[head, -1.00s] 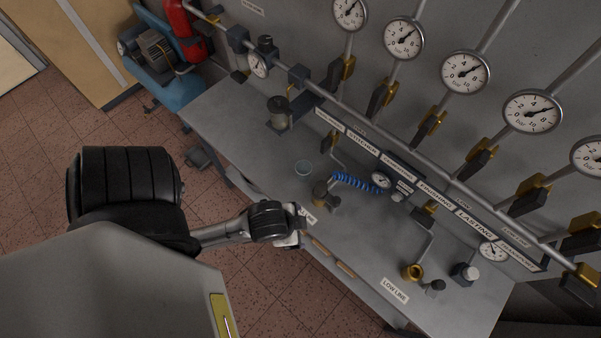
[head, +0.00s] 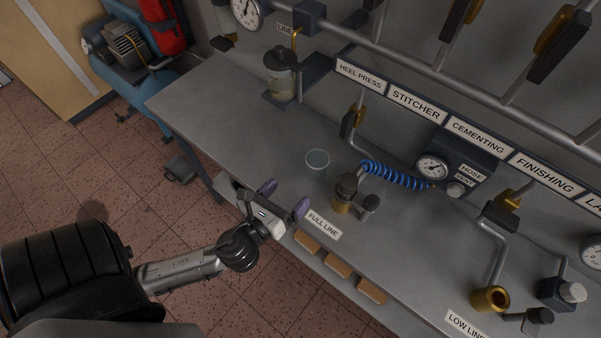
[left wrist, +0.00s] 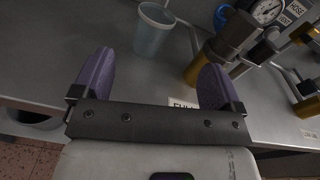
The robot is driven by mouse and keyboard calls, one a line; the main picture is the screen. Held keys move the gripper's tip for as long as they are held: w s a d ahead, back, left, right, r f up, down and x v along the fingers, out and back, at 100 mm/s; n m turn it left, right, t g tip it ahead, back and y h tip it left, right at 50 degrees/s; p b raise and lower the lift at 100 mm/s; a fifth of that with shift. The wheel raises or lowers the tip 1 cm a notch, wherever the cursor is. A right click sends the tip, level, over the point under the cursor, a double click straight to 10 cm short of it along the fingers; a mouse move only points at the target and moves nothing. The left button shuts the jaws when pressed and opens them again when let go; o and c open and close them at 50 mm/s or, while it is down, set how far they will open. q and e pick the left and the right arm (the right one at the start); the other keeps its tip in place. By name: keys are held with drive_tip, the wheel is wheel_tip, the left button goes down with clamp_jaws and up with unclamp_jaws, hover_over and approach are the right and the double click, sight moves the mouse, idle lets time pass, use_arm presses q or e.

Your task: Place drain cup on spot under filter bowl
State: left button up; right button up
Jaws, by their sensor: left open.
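The drain cup (head: 317,163) is a small translucent cup standing upright on the grey bench, left of the brass fitting. It also shows in the left wrist view (left wrist: 153,35) at the top, beyond the fingers. The filter bowl (head: 283,82) is a clear bowl under a grey head, mounted near the back left of the bench. The spot under it is mostly hidden by the bowl. My left gripper (head: 285,197), with purple finger pads, is open and empty at the bench's front edge, apart from the cup. It also shows in the left wrist view (left wrist: 157,65).
A brass fitting (head: 342,200) with a blue coiled hose (head: 395,176) stands right of the cup. A gauge box (head: 445,165) sits behind it. A brass valve (head: 490,299) stands farther right. The bench (head: 225,115) between cup and filter bowl is clear.

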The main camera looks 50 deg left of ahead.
sight(311, 166)
use_arm(q)
drive_tip(key=shift+a+f+m+t+h+b, duration=0.1)
drive_tip(key=shift+f+m+t+h+b, duration=0.2)
drive_tip(key=shift+f+m+b, duration=0.5)
drive_tip(key=shift+w+a+r+m+p, duration=0.1)
drive_tip(key=shift+w+r+m+p, duration=0.1)
drive_tip(key=shift+m+p, duration=0.2)
drive_tip(key=w, duration=0.4)
drive_tip(key=w+a, duration=0.1)
drive_tip(key=w, duration=0.1)
drive_tip(key=shift+w, duration=0.2)
drive_tip(key=shift+w+a, duration=0.2)
drive_tip(key=shift+w, duration=0.5)
drive_tip(key=w, duration=0.2)
drive_tip(key=w+a+b, duration=0.1)
drive_tip(key=w, duration=0.1)
drive_tip(key=shift+w+a+r, duration=0.15)
drive_tip(key=shift+w+a, duration=0.05)
drive_tip(key=shift+w, duration=0.3)
use_arm(e)
drive_tip(key=f, duration=0.2)
drive_tip(key=shift+w+a+f, duration=0.1)
drive_tip(key=shift+a+f, duration=0.15)
drive_tip(key=shift+f, duration=0.15)
use_arm(q)
drive_tip(key=shift+c, duration=0.3)
